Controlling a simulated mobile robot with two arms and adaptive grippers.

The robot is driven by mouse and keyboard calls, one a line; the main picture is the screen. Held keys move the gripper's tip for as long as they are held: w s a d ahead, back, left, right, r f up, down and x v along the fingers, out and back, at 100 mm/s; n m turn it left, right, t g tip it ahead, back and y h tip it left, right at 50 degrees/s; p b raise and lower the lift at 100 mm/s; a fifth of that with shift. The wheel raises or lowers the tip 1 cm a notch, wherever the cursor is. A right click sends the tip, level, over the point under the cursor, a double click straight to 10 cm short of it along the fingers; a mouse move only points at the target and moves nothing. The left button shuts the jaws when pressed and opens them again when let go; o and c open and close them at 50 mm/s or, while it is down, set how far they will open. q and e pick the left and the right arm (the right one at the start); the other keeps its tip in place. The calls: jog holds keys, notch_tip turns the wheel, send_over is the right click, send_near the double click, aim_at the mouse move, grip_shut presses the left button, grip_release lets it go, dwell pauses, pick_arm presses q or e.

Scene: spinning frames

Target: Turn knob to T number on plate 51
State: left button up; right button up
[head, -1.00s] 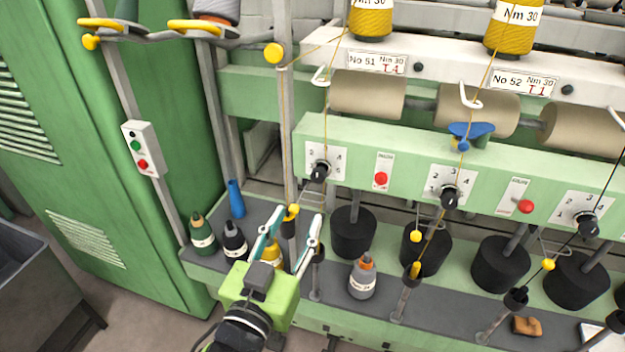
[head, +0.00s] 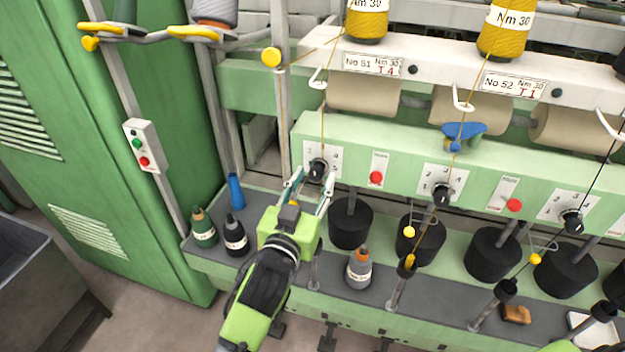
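Plate 51 (head: 372,65) is a white label on the upper rail and reads "No 51 Nm 30" with a red "T 4". Below it, on the pale green panel, a black knob (head: 317,169) sits on a white number dial (head: 335,154). Some dial digits are visible, but the knob's pointing direction is too small to tell. My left gripper (head: 314,179) is open at the knob, with one finger at each side. I cannot tell whether the fingers touch it. A lime green part, apparently of my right gripper (head: 560,346), shows at the bottom right; its fingers are not clear.
A red button (head: 376,178) is right of the knob, followed by a second knob (head: 441,194) under plate 52 (head: 514,84). A yellow thread runs down past the first knob. Bottles (head: 204,228) and black weights (head: 350,224) stand on the lower shelf.

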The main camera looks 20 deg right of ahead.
pick_arm(q)
grip_shut()
jog(key=shift+m, duration=0.3)
jog(key=m+p, duration=0.1)
jog(key=m, duration=0.4)
jog(key=shift+r+p, duration=0.1)
jog(key=shift+p, duration=0.2)
jog(key=m+p, duration=0.1)
jog(key=m, duration=0.5)
jog(key=shift+a, duration=0.1)
dwell(0.4)
grip_release()
